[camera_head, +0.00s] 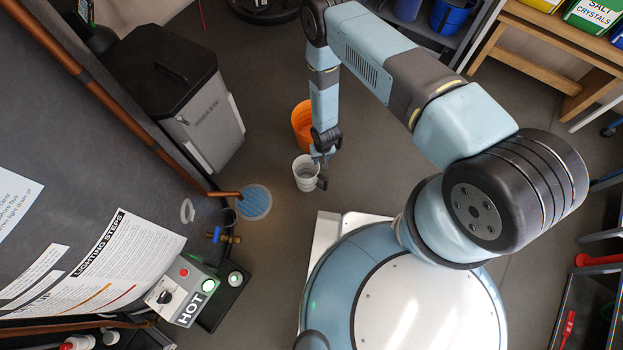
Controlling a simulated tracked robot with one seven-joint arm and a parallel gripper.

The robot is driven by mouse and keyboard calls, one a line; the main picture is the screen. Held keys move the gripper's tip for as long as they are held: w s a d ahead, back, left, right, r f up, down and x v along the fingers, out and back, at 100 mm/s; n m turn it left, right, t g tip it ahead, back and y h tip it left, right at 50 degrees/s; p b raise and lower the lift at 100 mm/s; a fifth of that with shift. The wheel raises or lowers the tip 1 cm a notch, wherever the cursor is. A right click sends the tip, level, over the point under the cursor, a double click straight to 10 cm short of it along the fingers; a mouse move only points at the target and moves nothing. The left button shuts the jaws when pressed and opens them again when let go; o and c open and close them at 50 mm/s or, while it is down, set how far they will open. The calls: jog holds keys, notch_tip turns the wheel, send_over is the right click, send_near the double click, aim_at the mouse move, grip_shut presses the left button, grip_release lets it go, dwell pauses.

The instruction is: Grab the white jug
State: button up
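The white jug (303,176) stands in the middle of the picture, seen from above with its open rim towards me. My arm reaches down from the top, and my gripper (322,168) is at the jug's right side. One dark finger part is at the upper right of the rim and another is lower right, beside the wall. I cannot tell whether the fingers touch the jug or how far apart they are.
An orange bucket (302,122) stands just behind the jug. A round blue floor drain (254,202) and a copper pipe (222,193) are to the left. A grey bin (200,120) stands at upper left. A control box marked HOT (184,290) is at lower left.

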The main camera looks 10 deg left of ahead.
jog(key=shift+s+a+f, duration=0.1)
jog(key=shift+a+f, duration=0.05)
jog(key=shift+f, duration=1.8)
jog(key=shift+s+a+f, duration=0.1)
jog(key=shift+f, duration=1.85)
jog(key=shift+s+a+f, duration=0.1)
jog(key=shift+a+f, duration=0.05)
jog(key=shift+f, duration=1.8)
grip_shut()
